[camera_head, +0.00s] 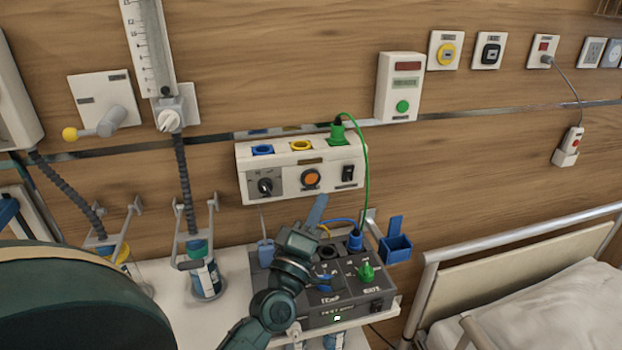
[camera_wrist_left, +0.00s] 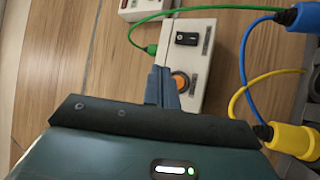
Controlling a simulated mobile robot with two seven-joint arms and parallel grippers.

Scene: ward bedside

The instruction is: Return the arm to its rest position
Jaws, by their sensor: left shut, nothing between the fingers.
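My left arm comes in from the bottom of the head view, and its gripper (camera_head: 317,208) points up over the dark connector box (camera_head: 330,311) on the shelf. The fingers are shut and empty, just below the white wall unit (camera_head: 215,160). In the left wrist view the closed fingers (camera_wrist_left: 162,87) show in front of the white wall unit (camera_wrist_left: 205,60), overlapping its orange button's left side. Whether they touch it cannot be told. My right gripper is not in view.
A green plug (camera_head: 338,131) sits in the wall unit, its cable hanging down beside the arm. Blue (camera_wrist_left: 300,17) and yellow (camera_wrist_left: 295,138) plugs with cables are close on the right in the wrist view. A bed (camera_head: 560,310) stands at the right.

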